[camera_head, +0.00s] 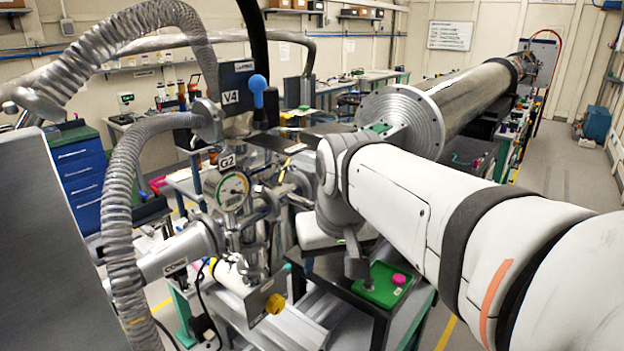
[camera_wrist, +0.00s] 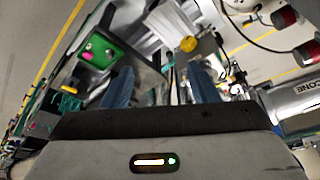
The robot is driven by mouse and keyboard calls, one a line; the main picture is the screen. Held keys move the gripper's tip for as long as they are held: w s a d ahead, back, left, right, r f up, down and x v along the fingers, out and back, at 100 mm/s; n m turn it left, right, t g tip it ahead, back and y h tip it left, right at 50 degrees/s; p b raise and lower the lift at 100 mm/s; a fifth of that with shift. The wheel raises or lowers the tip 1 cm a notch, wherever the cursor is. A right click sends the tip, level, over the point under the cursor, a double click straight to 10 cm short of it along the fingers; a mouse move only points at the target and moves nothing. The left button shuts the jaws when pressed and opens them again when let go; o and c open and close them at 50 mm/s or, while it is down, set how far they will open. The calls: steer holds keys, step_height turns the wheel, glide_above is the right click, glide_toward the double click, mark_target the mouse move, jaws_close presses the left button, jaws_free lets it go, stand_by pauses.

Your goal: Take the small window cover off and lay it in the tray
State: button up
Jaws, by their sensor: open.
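A round yellow cap (camera_head: 275,303) sits on the front of a small metal box at the end of the beam pipe. It looks like the small window cover, and it also shows in the wrist view (camera_wrist: 188,44). The green tray (camera_head: 368,292) lies on a dark bench top to its right, with a round pink piece (camera_head: 399,279) in it. The tray is at the upper left of the wrist view (camera_wrist: 108,66). My gripper (camera_wrist: 161,82) is open, its two blue fingers apart with nothing held. The fingers appear apart from both cap and tray.
A dial gauge (camera_head: 232,190), valves and ribbed hoses (camera_head: 118,200) crowd the left of the cap. A large metal tube with a round flange (camera_head: 398,120) stands behind my arm. The tray has bare floor around the pink piece.

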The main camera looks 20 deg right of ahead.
steer(key=w+d+r+m+b, duration=0.1)
steer(key=w+d+r, duration=0.3)
steer(key=w+r, duration=0.3)
steer(key=w+d+r+m+b, duration=0.1)
steer(key=w+d+r+b, duration=0.1)
steer(key=w+d+r, duration=0.45)
steer(key=shift+t+h, duration=0.3)
steer(key=shift+t, duration=0.1)
steer(key=f, duration=0.1)
steer(key=w+a+f, duration=0.1)
steer(key=f, duration=0.1)
steer(key=w+f, duration=0.1)
steer(key=f, duration=0.1)
steer(key=shift+w+a+p, duration=0.15)
steer(key=shift+a+p, duration=0.2)
steer(key=shift+a, duration=0.05)
steer(key=shift+c, duration=0.4)
steer(key=c, duration=1)
steer(key=shift+r, duration=0.1)
